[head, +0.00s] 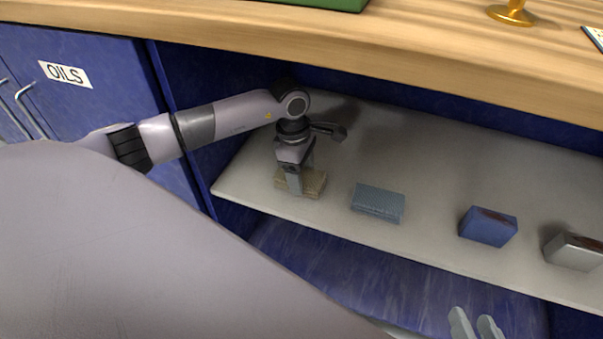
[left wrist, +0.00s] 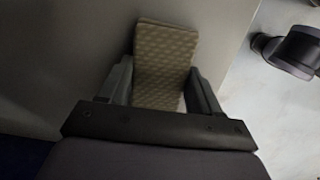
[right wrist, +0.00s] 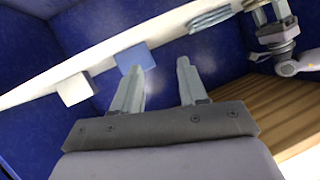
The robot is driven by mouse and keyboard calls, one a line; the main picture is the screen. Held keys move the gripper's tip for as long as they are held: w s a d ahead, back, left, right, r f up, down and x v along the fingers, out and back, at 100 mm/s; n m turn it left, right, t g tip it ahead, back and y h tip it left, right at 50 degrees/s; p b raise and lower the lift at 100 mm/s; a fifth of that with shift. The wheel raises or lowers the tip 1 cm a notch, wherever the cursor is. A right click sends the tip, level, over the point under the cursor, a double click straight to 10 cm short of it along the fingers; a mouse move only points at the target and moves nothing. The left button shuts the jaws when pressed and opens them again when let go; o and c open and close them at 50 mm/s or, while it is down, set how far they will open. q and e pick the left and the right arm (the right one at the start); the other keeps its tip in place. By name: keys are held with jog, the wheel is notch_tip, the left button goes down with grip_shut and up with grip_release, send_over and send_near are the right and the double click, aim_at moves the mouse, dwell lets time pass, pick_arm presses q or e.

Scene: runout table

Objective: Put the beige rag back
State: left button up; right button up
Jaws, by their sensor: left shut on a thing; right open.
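The beige rag (head: 314,184) is a folded, patterned block at the left end of the grey shelf (head: 350,130). My left gripper (head: 296,184) reaches down over it and is shut on it. In the left wrist view the rag (left wrist: 164,60) sits between the two fingers of my left gripper (left wrist: 165,90). The rag appears at shelf level; whether it touches the shelf is hard to tell. My right gripper (right wrist: 158,85) is open and empty, and its fingertips also show at the bottom of the head view (head: 475,324), in front of and below the shelf.
On the shelf, to the right of the rag, stand a blue-grey folded cloth (head: 378,202), a blue box (head: 488,226) and a silver-grey box (head: 574,251). A wooden top (head: 330,45) overhangs the shelf. A blue cabinet labelled OILS (head: 65,74) is at the left.

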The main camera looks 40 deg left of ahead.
pick_arm(q)
jog(key=shift+f, duration=0.2)
jog(key=o, duration=1.4)
jog(key=shift+r, duration=0.1)
jog(key=shift+r, duration=0.1)
